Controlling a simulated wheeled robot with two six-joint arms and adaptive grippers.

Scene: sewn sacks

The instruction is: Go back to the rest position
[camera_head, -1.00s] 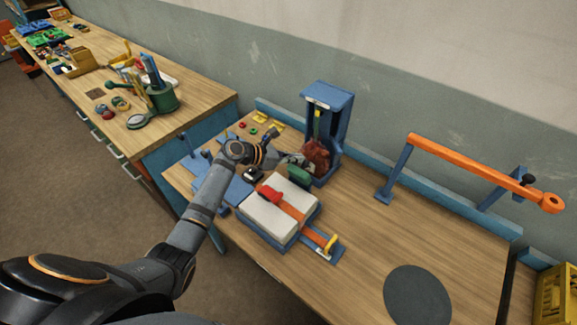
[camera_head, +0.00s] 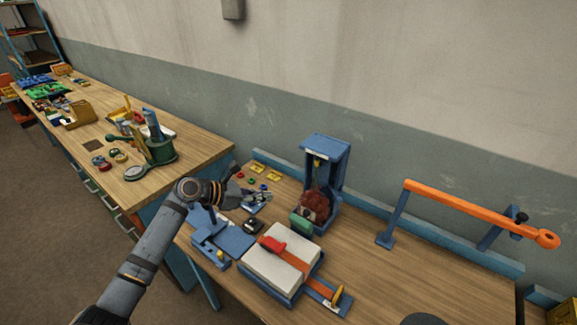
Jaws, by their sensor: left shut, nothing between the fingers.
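My left gripper (camera_head: 262,200) is at the end of the left arm, over the back left part of the near bench. It is shut and holds nothing. It is left of the blue stand (camera_head: 326,170), which has a dark red bundle (camera_head: 313,203) in it. A green block (camera_head: 301,222) sits in front of the bundle. A white sack (camera_head: 268,276) lies on a blue tray with an orange strap (camera_head: 300,265) and a red piece (camera_head: 272,245) across it. My right gripper is not in view.
An orange bar (camera_head: 470,210) on blue posts stands at the right. A blue fixture (camera_head: 222,240) is below the left gripper. A second bench (camera_head: 195,145) with tools and a green holder (camera_head: 160,152) is at the left.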

